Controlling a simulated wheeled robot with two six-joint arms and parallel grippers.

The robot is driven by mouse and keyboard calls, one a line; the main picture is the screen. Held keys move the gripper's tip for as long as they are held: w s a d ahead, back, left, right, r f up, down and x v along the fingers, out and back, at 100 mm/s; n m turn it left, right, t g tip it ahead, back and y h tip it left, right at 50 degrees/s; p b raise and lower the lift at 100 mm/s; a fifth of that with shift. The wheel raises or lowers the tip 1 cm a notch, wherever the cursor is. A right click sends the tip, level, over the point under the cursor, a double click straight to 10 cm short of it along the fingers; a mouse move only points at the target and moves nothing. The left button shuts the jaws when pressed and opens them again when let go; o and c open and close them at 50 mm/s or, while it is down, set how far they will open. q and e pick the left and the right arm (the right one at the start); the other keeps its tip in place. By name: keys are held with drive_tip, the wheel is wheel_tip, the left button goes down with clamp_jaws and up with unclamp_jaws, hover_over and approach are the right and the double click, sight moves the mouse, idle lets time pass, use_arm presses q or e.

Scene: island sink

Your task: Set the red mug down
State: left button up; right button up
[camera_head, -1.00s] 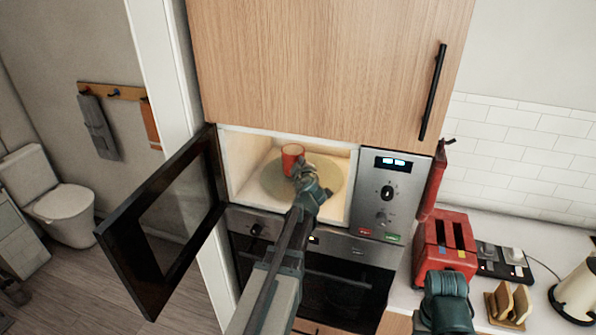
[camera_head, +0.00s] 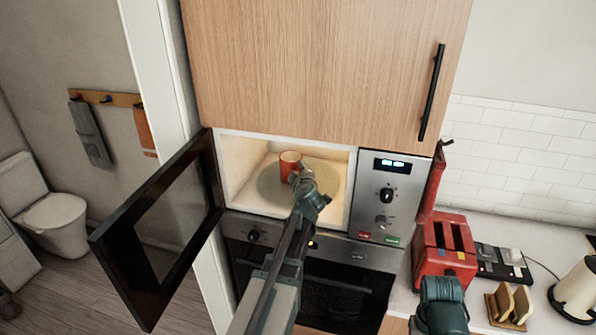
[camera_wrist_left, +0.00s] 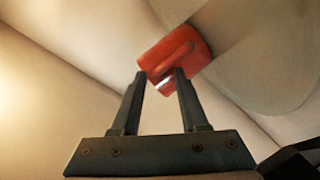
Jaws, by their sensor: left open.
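The red mug (camera_head: 289,164) stands inside the open microwave, towards the back left of the round turntable (camera_head: 328,190). My left gripper (camera_head: 300,175) reaches into the microwave from the front, close to the mug. In the left wrist view the mug (camera_wrist_left: 172,52) lies just past the fingertips, with its handle towards them. There the left gripper (camera_wrist_left: 161,76) is open, its two fingers apart. I cannot tell whether a fingertip touches the handle. My right arm shows only in part at the lower right, and its gripper is out of view.
The microwave door (camera_head: 160,235) stands open to the left. The control panel (camera_head: 388,198) is right of the opening, an oven (camera_head: 335,295) below. A red toaster (camera_head: 443,252), toast rack (camera_head: 511,306) and kettle (camera_head: 577,293) crowd the right counter.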

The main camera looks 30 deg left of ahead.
use_arm(q)
drive_tip(key=shift+r, duration=0.15)
drive_tip(key=p+v, duration=0.3)
drive_tip(key=v, duration=0.9)
drive_tip(key=shift+d, duration=0.1)
drive_tip(key=s+d+f+m+g+h, duration=0.2)
drive_tip(key=s+d+f+m+g, duration=0.1)
drive_tip(key=d+f+m, duration=0.3)
drive_tip(key=s+d+f+m+g+h, duration=0.2)
drive_tip(key=s+d+f+m+g, duration=0.15)
drive_tip(key=d+f, duration=0.35)
drive_tip(key=s+d+f+m+g+h, duration=0.2)
drive_tip(key=s+d+m+g, duration=0.1)
drive_tip(key=s+d+m, duration=0.3)
drive_tip(key=s+d+f+m+g+h, duration=0.2)
drive_tip(key=s+d+m, duration=0.5)
drive_tip(key=d, duration=0.4)
drive_tip(key=shift+s+g, duration=0.55)
drive_tip(key=shift+s, duration=0.05)
